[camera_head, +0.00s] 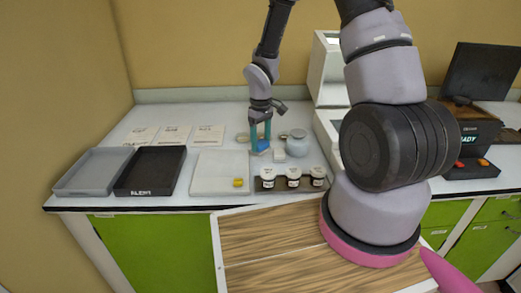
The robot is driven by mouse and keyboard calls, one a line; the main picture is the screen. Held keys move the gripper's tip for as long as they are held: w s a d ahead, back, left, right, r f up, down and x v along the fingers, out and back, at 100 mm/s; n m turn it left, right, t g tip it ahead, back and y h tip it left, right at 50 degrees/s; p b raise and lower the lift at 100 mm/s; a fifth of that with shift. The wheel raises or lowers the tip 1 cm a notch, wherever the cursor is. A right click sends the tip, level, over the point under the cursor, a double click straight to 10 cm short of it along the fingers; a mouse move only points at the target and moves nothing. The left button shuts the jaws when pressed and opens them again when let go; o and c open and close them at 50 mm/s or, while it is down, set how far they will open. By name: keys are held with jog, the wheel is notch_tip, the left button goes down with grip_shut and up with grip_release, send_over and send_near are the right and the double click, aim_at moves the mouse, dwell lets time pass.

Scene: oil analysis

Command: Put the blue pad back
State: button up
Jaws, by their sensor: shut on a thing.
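My gripper (261,143) points down over the back middle of the white counter, its two teal fingers close together. It is shut on the small blue pad (263,147), which shows at the fingertips. I cannot tell whether the pad touches the counter or is held just above it. A small white block (279,156) stands just right of and in front of the pad. A pale blue-grey round pot (297,145) is to the right of the gripper.
Three jars (293,178) stand in a dark rack at the front edge. Left of it are a white tray (210,187) with a yellow block (238,182), a black tray (150,170) and a grey tray (85,173). Cards (173,135) lie behind. A white machine (327,75) stands right.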

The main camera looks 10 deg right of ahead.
aim_at(261, 142)
jog(key=shift+f, duration=1.75)
jog(key=shift+f, duration=0.1)
jog(key=o, duration=1)
notch_tip(261, 142, up, 12)
jog(key=shift+r, duration=0.2)
jog(key=s+d+r+m+t, duration=0.25)
jog(key=s+r+m, duration=0.2)
jog(key=r, duration=0.75)
jog(key=s+d+r+m+t, duration=0.25)
jog(key=s+r, duration=0.35)
jog(key=r, duration=0.6)
jog(key=s+r+m, duration=0.1)
jog(key=s, duration=0.2)
jog(key=s+r+m+t+y, duration=0.1)
jog(key=s+r, duration=0.1)
jog(key=s+r+m+t+y, duration=0.1)
jog(key=s+r+m, duration=0.1)
jog(key=s, duration=0.1)
jog(key=shift+s+d+r, duration=0.15)
jog(key=shift+s+d, duration=0.2)
jog(key=shift+d, duration=0.05)
